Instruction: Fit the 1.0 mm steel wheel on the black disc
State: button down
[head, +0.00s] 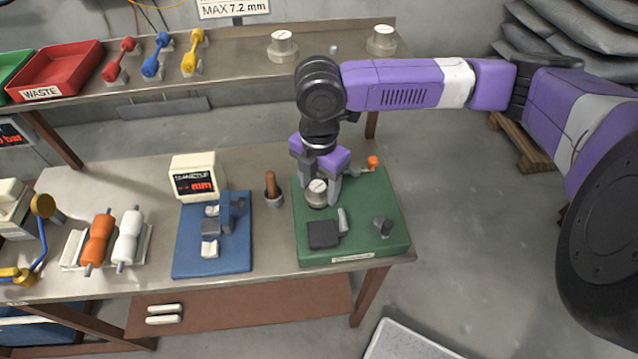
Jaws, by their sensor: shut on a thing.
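My gripper (320,186) points down over the green board at the right end of the bench. Its fingers are shut on a round, pale metal wheel (317,198) with a white label on top. The label is too small to read, so I cannot tell its size. The wheel is low over the green board (398,243); whether it touches what is beneath it cannot be told. No black disc shows clearly; the spot under the wheel is hidden. Two similar labelled wheels stand on the shelf, one at left (284,51) and one at right (382,45).
On the green board are a dark square block (323,234), a small grey pin (343,220), a dark knob (383,228) and an orange knob (373,162). A cup with a wooden handle (272,187) and a blue gauge stand (213,262) are to the left.

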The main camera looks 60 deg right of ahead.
jog(key=shift+f, duration=0.3)
dwell(0.5)
jog(key=shift+c, duration=2)
grip_release()
jog(key=shift+r, duration=0.1)
notch_tip(320, 180, up, 8)
jog(key=shift+f+b, duration=0.15)
jog(key=shift+b, duration=0.4)
